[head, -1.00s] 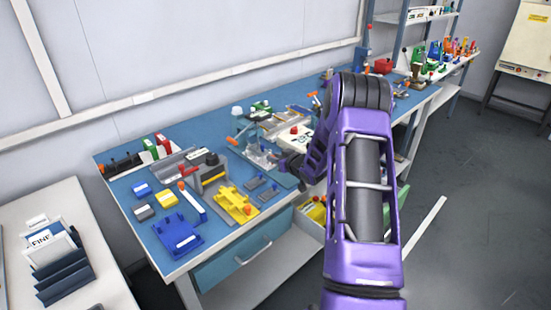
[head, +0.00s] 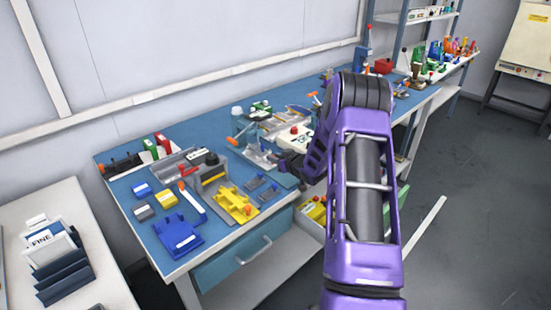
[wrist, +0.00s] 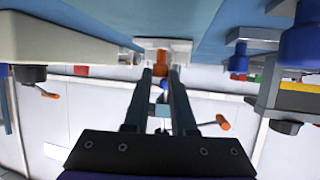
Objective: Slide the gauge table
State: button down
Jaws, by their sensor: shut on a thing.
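The gauge table seems to be the grey metal fixture (head: 262,160) in the middle of the blue bench, in front of a white unit; its parts are small and hard to separate. My gripper (head: 285,160) is low at its right side, partly hidden by my own purple arm. In the wrist view my gripper (wrist: 161,78) has its two dark fingers close together on a small orange knob (wrist: 159,66). The knob sits in front of a light metal block (wrist: 166,45). The rest of the fixture is cut off there.
A yellow fixture (head: 235,203), a blue tray (head: 178,237) and small blocks lie left of the gripper on the blue bench (head: 150,262). A white unit (head: 293,136) stands close behind. An open drawer with yellow things (head: 316,209) is below the bench edge.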

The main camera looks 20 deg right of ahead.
jog(key=shift+s, duration=0.1)
dwell(0.4)
jog(key=s+d, duration=0.4)
jog(key=s, duration=0.8)
jog(key=shift+s+d, duration=0.2)
jog(key=shift+d, duration=0.1)
jog(key=shift+f, duration=0.15)
jog(key=c, duration=0.7)
grip_release()
jog(key=shift+s, duration=0.1)
jog(key=shift+c, duration=0.2)
jog(key=p+v, duration=0.1)
jog(key=v, duration=1.6)
jog(key=shift+s+p, duration=0.15)
jog(key=shift+p, duration=0.15)
